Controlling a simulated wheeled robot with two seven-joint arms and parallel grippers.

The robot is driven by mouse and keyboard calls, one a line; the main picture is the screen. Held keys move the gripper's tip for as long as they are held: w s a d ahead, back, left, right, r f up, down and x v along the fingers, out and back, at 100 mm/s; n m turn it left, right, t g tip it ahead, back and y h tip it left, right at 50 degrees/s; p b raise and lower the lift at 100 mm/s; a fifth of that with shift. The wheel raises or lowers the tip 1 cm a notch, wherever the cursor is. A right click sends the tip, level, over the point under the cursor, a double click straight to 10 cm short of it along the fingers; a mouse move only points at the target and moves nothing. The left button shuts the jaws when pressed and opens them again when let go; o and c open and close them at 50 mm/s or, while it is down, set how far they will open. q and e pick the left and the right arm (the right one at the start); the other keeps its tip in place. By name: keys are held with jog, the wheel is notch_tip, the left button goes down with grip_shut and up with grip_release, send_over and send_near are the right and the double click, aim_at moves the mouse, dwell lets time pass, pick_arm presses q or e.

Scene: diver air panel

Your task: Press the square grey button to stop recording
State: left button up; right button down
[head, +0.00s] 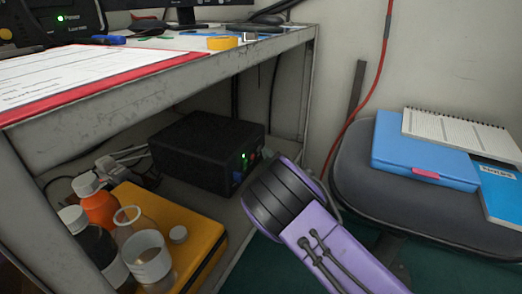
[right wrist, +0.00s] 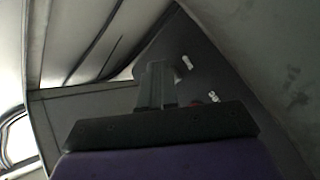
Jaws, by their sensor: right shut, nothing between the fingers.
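A black box (head: 205,150) stands on the lower shelf under the bench. Its front shows a small green light, a red part and a blue part at its right end. I cannot make out a square grey button in either view. My right arm comes in from the lower right in the head view, and its dark wrist covers the area just in front of the box. In the right wrist view my right gripper (right wrist: 157,72) is shut and empty. It points toward a dark surface with small pale marks; contact cannot be told. My left gripper is not in view.
A yellow case (head: 207,248) with bottles and a clear beaker (head: 148,258) stands left of my arm. The bench top (head: 160,75) overhangs the shelf. A chair (head: 350,175) at right holds a blue folder (head: 405,150) and a notebook. A red cable (head: 372,90) hangs along the wall.

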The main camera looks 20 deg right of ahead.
dwell(0.4)
jog(key=shift+s+d+p, duration=0.3)
jog(key=shift+s+d, duration=0.05)
jog(key=shift+s, duration=0.05)
jog(key=shift+s+d, duration=0.15)
jog(key=shift+s+d+p, duration=0.45)
jog(key=shift+s+d, duration=0.5)
jog(key=shift+s, duration=0.1)
jog(key=shift+s+d, duration=0.65)
jog(key=shift+s, duration=0.1)
